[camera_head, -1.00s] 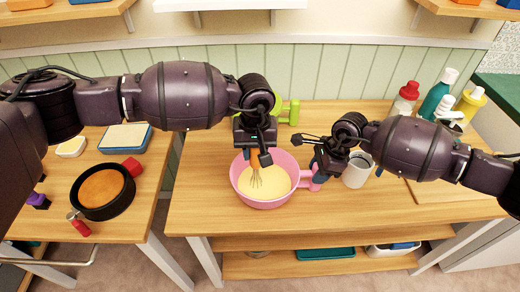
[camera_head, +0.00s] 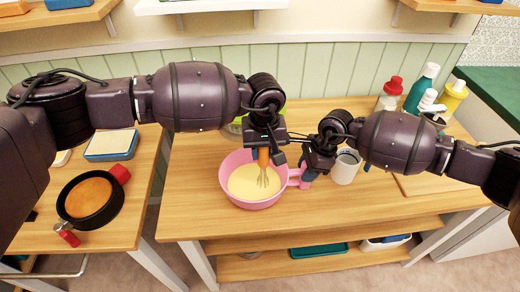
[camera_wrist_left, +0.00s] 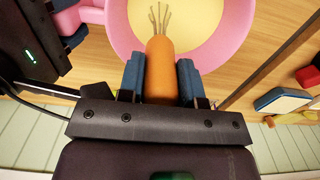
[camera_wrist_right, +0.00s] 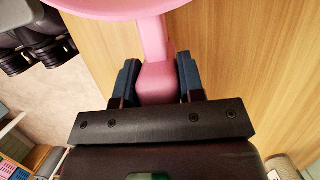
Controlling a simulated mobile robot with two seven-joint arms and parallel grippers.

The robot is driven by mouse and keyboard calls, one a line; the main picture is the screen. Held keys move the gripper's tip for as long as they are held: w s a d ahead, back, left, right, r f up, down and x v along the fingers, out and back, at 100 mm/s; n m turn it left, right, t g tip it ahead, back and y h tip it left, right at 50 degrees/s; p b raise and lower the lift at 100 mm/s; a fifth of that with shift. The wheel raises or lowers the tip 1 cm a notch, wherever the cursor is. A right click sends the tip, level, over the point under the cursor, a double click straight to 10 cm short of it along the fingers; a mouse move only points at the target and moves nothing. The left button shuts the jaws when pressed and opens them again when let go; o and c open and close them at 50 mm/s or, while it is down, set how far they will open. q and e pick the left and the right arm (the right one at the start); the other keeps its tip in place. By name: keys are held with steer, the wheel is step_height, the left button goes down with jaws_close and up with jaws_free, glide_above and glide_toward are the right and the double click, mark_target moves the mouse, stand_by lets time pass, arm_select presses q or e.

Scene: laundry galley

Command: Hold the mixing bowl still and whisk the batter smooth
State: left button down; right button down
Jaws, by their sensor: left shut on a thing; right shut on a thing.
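The pink mixing bowl (camera_head: 229,186) stands on the wooden table with smooth-looking pale yellow batter (camera_head: 248,183) in it. My left gripper (camera_head: 268,150) is above the bowl, shut on the orange handle of the whisk (camera_wrist_left: 160,70). The whisk's wires (camera_head: 263,179) point down into the batter, toward the bowl's right side. My right gripper (camera_head: 310,172) is at the bowl's right side, shut on its pink handle (camera_wrist_right: 155,75). The handle lies between the blue finger pads in the right wrist view. The lower ends of the wires are hidden in the batter.
Several bottles (camera_head: 421,88) stand at the back right by a cutting board (camera_head: 428,184). A round dark pan (camera_head: 91,199) is on the left table. The table front is clear.

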arm_select(q)
steer(key=shift+a, duration=2.4)
steer(key=shift+d, duration=0.1)
steer(key=shift+d, duration=2.3)
steer(key=shift+a, duration=1.25)
steer(key=shift+a, duration=1.15)
steer(key=shift+d, duration=0.1)
